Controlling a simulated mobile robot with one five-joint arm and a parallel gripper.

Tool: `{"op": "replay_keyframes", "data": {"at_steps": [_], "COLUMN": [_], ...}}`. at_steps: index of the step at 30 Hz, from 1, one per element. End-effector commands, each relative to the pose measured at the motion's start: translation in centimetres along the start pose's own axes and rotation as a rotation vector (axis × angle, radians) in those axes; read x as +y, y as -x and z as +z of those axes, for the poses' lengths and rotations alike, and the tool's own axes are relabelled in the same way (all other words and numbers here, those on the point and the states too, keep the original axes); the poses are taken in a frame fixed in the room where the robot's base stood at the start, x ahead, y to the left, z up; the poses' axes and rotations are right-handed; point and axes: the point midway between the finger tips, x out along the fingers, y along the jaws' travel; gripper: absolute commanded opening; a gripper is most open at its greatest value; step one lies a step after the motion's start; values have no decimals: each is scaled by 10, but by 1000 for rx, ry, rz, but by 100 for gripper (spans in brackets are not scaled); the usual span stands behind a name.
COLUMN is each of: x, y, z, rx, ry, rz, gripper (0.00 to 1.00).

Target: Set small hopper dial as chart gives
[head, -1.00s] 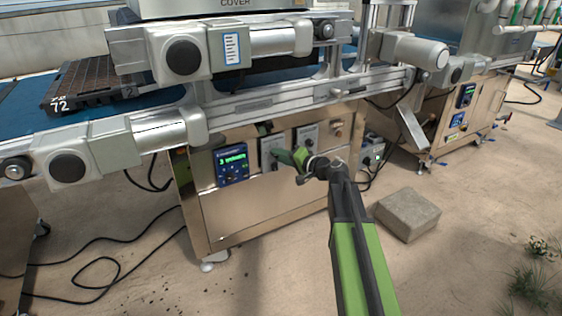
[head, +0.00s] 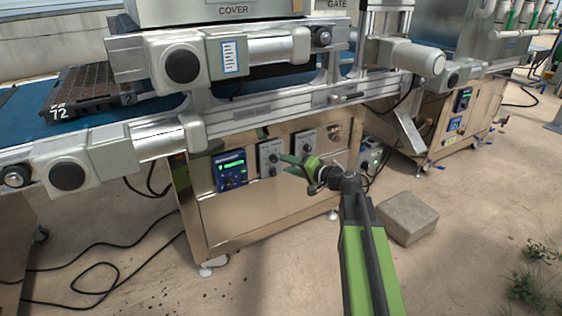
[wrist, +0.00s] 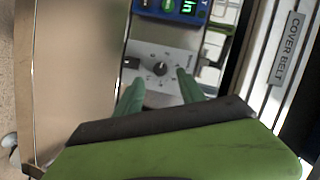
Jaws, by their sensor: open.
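A grey dial panel (head: 270,153) with a dark knob sits on the steel cabinet front, right of the blue display (head: 231,170). A second dial panel (head: 305,140) is further right. My gripper (head: 284,164) is open and empty in front of the left panel. In the wrist view the dark knob (wrist: 159,69) lies between and slightly beyond my green fingertips (wrist: 160,84), with no clear contact. The knob's setting and scale are too small to read. A white sheet with blue edges (head: 231,57), possibly the chart, is on the machine above; its text is unreadable.
A dark tray (head: 92,92) marked 72 lies on the blue belt at left. A concrete block (head: 408,217) stands on the floor right of my arm. Black cables (head: 100,262) lie on the floor at left. A COVER BELT label (wrist: 289,48) shows in the wrist view.

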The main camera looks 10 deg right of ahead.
Motion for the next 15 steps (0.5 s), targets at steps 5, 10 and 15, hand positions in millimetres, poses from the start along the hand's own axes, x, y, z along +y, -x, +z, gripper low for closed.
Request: {"op": "replay_keyframes", "data": {"at_steps": [5,10,15], "x": [-3,-2,-1], "y": [56,97,119], "z": [0,0,0], "rx": [4,3,2], "ry": [0,0,1], "rz": [2,2,1], "gripper": [46,46,46]}}
